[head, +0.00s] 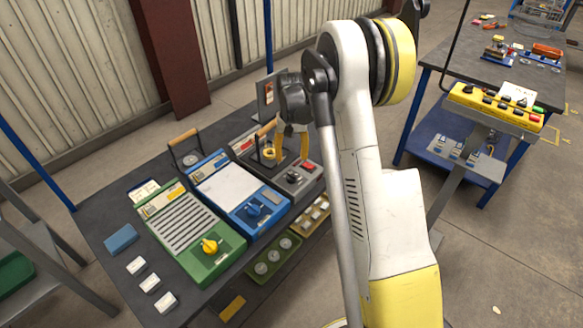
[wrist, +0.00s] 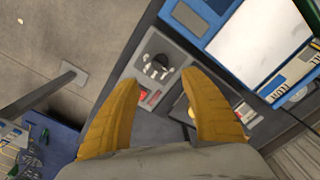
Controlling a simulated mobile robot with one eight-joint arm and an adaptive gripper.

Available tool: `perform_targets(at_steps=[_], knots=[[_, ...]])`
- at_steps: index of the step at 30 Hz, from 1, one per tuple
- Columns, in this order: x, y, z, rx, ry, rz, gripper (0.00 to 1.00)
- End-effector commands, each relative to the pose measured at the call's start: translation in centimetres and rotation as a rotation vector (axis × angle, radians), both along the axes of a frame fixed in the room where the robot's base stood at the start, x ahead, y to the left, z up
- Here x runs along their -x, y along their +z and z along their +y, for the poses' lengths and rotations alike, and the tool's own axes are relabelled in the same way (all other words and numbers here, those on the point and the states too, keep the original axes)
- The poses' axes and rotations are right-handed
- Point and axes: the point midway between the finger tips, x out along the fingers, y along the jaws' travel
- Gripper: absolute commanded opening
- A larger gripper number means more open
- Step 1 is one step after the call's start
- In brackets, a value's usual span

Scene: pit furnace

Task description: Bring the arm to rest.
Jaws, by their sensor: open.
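My arm rises on the right side of the head view, with its white and yellow links in front of the workbench. My gripper (head: 292,145) hangs at its end over the grey box (head: 308,183) at the back right of the bench. In the wrist view the two yellow fingers of my gripper (wrist: 168,85) are spread well apart, with nothing between them. The grey box (wrist: 142,75) with its dark knob (wrist: 158,66) lies below them. Whether a fingertip touches the box cannot be told.
A blue box (head: 238,192) and a green box (head: 188,235) stand on the dark workbench (head: 100,215). White blocks (head: 150,284) lie at its front left. A yellow control panel (head: 495,107) stands at the right, before another table (head: 463,62). Floor shows at the lower right.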

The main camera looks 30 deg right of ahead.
Motion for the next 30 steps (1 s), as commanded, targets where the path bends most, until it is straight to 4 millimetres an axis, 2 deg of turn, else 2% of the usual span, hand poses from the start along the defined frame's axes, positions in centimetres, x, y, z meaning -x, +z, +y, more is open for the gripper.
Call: perform_targets(at_steps=[3,6,23,26,30], knots=[[0.0,1.4,0.0,0.0,0.0,0.0,0.53],[0.0,1.8,0.0,0.0,0.0,0.0,0.53],[0.1,2.3,0.2,0.001,0.004,-0.005,0.53],[0.7,4.3,1.2,0.008,0.021,-0.027,0.53],[3.0,9.3,4.0,0.027,0.072,-0.096,0.53]])
